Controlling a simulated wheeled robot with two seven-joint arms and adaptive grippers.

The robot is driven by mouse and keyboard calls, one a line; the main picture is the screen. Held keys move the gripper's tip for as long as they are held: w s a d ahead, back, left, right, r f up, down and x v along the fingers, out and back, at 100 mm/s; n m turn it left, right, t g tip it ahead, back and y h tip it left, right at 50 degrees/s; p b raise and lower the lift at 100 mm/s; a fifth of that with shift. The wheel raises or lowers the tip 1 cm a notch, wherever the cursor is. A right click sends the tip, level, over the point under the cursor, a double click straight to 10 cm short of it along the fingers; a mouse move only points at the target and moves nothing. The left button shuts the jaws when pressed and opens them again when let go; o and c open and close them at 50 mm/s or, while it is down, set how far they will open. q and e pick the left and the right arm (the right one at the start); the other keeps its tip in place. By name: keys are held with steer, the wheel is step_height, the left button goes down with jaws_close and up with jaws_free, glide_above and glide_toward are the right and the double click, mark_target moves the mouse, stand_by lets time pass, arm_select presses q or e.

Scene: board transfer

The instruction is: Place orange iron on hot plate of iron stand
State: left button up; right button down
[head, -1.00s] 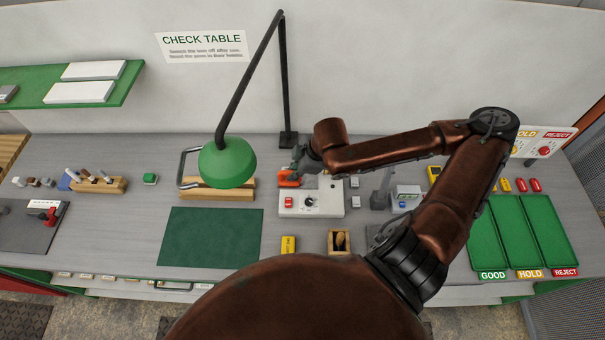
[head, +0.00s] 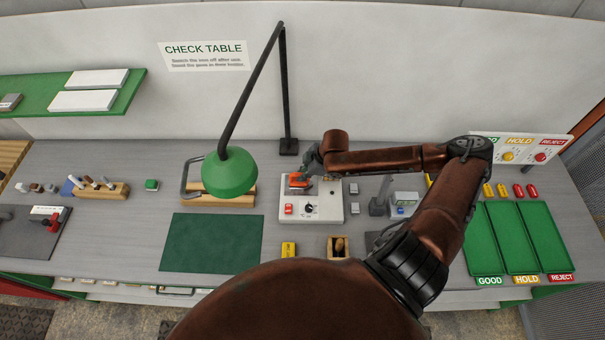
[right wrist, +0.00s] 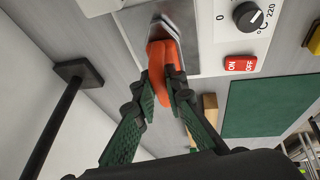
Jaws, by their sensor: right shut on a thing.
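The orange iron (head: 297,184) is over the left rear part of the white iron stand (head: 328,213). My right gripper (head: 304,171) is shut on the iron. In the right wrist view the fingers (right wrist: 163,88) pinch the orange handle (right wrist: 158,58), and the grey sole tip points over the bare metal hot plate (right wrist: 186,22). Whether the iron touches the plate or hovers just above it, I cannot tell. The stand's dial and red ON/OFF switch (right wrist: 241,63) are uncovered. My left gripper is not in view.
A green lamp (head: 230,172) stands left of the stand, its black post behind. A green mat (head: 212,243) lies front left. A yellow block (head: 289,249) and a small wooden box (head: 338,247) sit in front. Green trays (head: 512,238) are at the right.

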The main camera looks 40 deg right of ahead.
steer(key=shift+f, duration=0.1)
steer(key=c, duration=2)
jaws_free()
steer(key=v, duration=1.2)
steer(key=shift+w, duration=0.1)
